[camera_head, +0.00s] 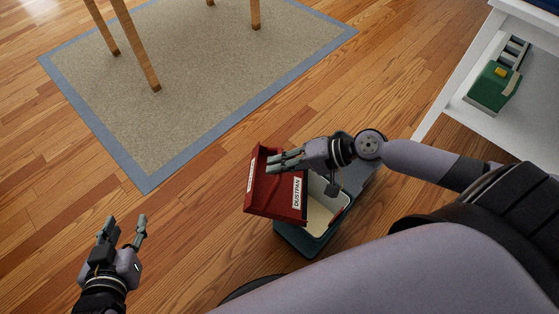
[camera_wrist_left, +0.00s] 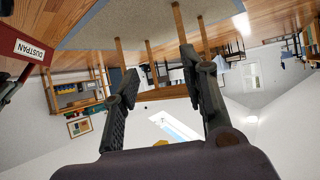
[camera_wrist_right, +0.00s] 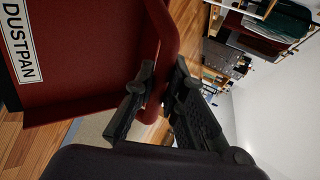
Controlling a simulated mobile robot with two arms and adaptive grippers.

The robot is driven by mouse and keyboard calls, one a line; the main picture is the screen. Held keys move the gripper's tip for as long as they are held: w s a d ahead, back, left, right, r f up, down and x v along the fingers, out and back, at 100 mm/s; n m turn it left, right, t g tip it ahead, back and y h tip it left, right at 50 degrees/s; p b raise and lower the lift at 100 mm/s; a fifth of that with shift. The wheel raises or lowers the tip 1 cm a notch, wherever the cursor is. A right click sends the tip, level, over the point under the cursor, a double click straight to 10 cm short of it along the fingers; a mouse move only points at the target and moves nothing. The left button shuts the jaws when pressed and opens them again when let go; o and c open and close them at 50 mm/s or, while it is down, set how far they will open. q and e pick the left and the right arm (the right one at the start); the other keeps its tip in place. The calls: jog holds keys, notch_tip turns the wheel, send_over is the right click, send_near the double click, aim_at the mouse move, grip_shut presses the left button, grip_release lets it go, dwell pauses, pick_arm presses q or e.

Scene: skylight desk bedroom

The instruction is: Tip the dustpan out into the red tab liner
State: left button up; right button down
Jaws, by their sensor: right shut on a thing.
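The red dustpan (camera_head: 272,197), with a white DUSTPAN label, is held tilted over the left part of a teal bin (camera_head: 294,240). A cream liner (camera_head: 319,216) shows inside the bin, with a small reddish-orange patch (camera_head: 337,214) at its right side; I cannot tell whether that is its tab. My right gripper (camera_head: 271,163) is shut on the dustpan's red handle (camera_wrist_right: 168,35), clear in the right wrist view. The dustpan's contents cannot be made out. My left gripper (camera_head: 127,220) is open and empty, left of the dustpan and apart from it.
A grey-beige rug (camera_head: 210,80) with a blue border lies beyond, with wooden furniture legs (camera_head: 137,45) on it. A white shelf unit (camera_head: 475,115) at the right holds a green object (camera_head: 494,88). Wood floor around my left gripper is clear.

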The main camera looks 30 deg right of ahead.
aim_at(253, 174)
jog(key=shift+w+a+r+p, duration=0.15)
jog(key=shift+a+p, duration=0.1)
jog(key=shift+p, duration=0.6)
pick_arm(q)
jog(key=s+a+f+g+y+p, duration=0.2)
jog(key=s+a+f+g+p, duration=0.2)
jog(key=s+f+g, duration=0.6)
pick_arm(e)
jog(key=w+a+h+p, duration=0.1)
jog(key=a+f+g+h+p, duration=0.1)
jog(key=p, duration=0.1)
jog(key=shift+w+a+g+h, duration=0.3)
jog(key=shift+w+a, duration=0.05)
jog(key=shift+a, duration=0.05)
jog(key=a+p, duration=0.1)
jog(key=w+a+f+g+h+p, duration=0.1)
jog(key=shift+w+a+p, duration=0.1)
jog(key=shift+w+p, duration=0.05)
jog(key=shift+p, duration=0.15)
pick_arm(q)
jog(key=s+f, duration=0.3)
jog(key=f, duration=0.5)
jog(key=s+f, duration=0.3)
jog(key=f, duration=0.6)
jog(key=shift+a, duration=0.25)
pick_arm(e)
jog(key=shift+w+a+f+h, duration=0.15)
jog(key=shift+h, duration=0.35)
